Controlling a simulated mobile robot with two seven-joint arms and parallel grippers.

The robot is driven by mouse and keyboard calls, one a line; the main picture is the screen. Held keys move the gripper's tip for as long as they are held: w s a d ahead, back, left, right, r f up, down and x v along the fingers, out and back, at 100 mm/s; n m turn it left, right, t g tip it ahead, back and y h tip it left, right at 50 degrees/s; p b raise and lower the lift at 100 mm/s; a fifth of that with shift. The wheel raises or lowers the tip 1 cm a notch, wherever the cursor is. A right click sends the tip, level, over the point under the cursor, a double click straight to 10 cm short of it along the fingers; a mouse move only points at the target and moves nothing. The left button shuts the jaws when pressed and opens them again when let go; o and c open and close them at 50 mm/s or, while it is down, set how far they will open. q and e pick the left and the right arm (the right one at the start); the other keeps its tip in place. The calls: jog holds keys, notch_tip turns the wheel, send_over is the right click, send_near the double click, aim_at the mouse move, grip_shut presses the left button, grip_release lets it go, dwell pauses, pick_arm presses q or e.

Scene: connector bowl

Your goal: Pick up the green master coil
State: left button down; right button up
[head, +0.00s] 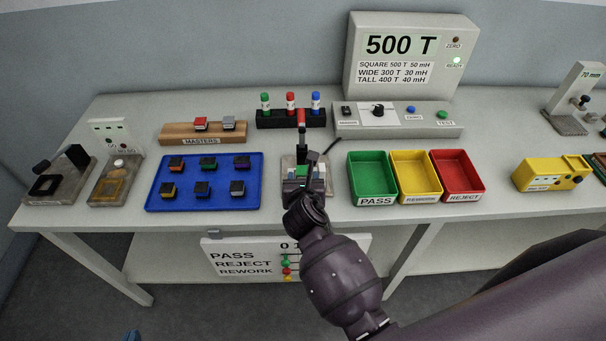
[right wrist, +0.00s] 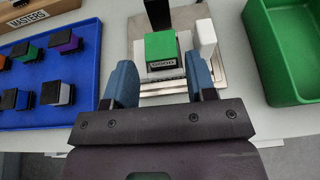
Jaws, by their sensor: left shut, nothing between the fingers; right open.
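The green master coil (right wrist: 161,46) is a green block with a dark label on its front. In the right wrist view it sits upright on the metal test fixture (right wrist: 151,88). My right gripper (right wrist: 161,76) is open, with its blue fingers on the near side, left and right of the coil's near face. I see no grip on the coil. In the head view my right gripper (head: 305,184) is over the fixture and hides most of it. My left gripper (head: 132,336) shows only as a blue tip at the bottom edge, away from the table, shut and empty.
A blue tray (head: 219,201) with several small coils lies left of the fixture. Behind it, the wooden masters rack (head: 177,136) holds a red and a grey block. Green (head: 374,184), yellow (head: 416,180) and red (head: 459,176) bins stand close on the right. A white post (right wrist: 206,38) stands beside the coil.

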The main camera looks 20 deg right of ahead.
aim_at(303, 173)
jog(key=shift+x, duration=1.75)
jog(key=c, duration=0.8)
